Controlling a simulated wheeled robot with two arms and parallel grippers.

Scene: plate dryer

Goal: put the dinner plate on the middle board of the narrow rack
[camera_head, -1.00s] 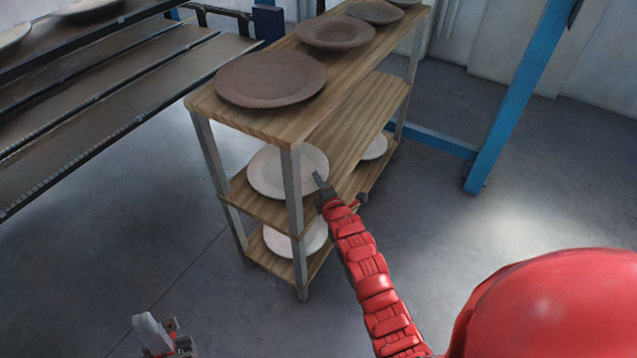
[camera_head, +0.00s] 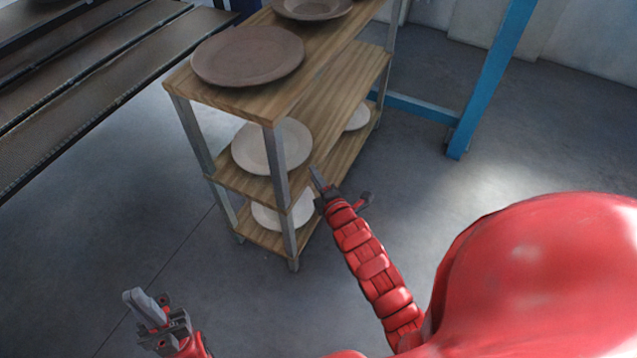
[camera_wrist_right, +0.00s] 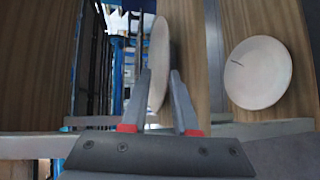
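The narrow rack (camera_head: 272,104) has three wooden boards. A pale plate, likely the dinner plate (camera_head: 257,146), lies flat on the middle board (camera_head: 232,181) at the near end, partly behind a metal post. My right gripper (camera_head: 342,184) is open and empty, just right of the rack and apart from this plate. In the right wrist view, a pale plate (camera_wrist_right: 160,58) appears edge-on beyond the gap between the open fingers (camera_wrist_right: 162,98). My left gripper (camera_head: 147,306) is low at the left, over the floor, its fingers together and empty.
Brown plates (camera_head: 249,55) lie on the top board. More pale plates sit lower (camera_head: 282,211) and farther back (camera_head: 357,117). A slatted dryer (camera_head: 105,68) stands left, and a blue frame post (camera_head: 490,80) stands behind right. The floor between is clear.

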